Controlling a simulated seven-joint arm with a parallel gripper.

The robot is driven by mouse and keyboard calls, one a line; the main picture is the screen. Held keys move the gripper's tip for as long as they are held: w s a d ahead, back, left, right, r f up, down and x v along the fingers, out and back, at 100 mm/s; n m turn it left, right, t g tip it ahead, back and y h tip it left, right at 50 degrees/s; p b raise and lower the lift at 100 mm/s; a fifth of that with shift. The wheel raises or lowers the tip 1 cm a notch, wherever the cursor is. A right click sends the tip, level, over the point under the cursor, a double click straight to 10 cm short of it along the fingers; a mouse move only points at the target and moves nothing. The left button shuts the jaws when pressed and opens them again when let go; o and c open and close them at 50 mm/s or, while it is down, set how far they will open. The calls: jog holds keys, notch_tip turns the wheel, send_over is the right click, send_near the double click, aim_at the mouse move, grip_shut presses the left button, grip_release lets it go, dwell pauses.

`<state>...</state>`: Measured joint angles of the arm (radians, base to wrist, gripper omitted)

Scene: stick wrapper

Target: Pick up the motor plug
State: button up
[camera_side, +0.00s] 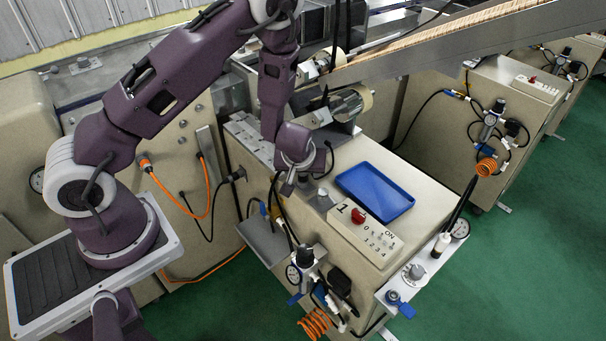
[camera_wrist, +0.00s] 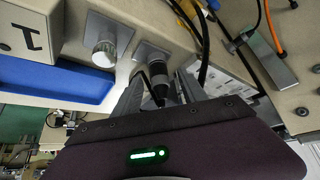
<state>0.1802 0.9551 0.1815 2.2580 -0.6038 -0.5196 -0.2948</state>
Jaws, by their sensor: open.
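The motor plug, apparently the grey and black round connector (camera_wrist: 158,82), sits at a square metal socket plate in the wrist view, its dark end towards the camera. My gripper (camera_wrist: 163,79) is open, with one finger on each side of this plug. I cannot tell whether either finger touches it. In the side view my gripper (camera_side: 288,188) points down at the machine top, left of the blue tray. The plug is not clearly visible there, hidden by or merged with the gripper.
A second socket plate with a round metal connector (camera_wrist: 105,53) is beside the plug. The blue tray (camera_side: 375,190) and a switch box with a red knob (camera_side: 358,215) are close by. Black cables (camera_wrist: 204,45) pass near the right finger. An orange cable (camera_side: 207,190) hangs at the machine's side.

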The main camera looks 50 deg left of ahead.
grip_shut()
jog(key=shift+r, duration=0.15)
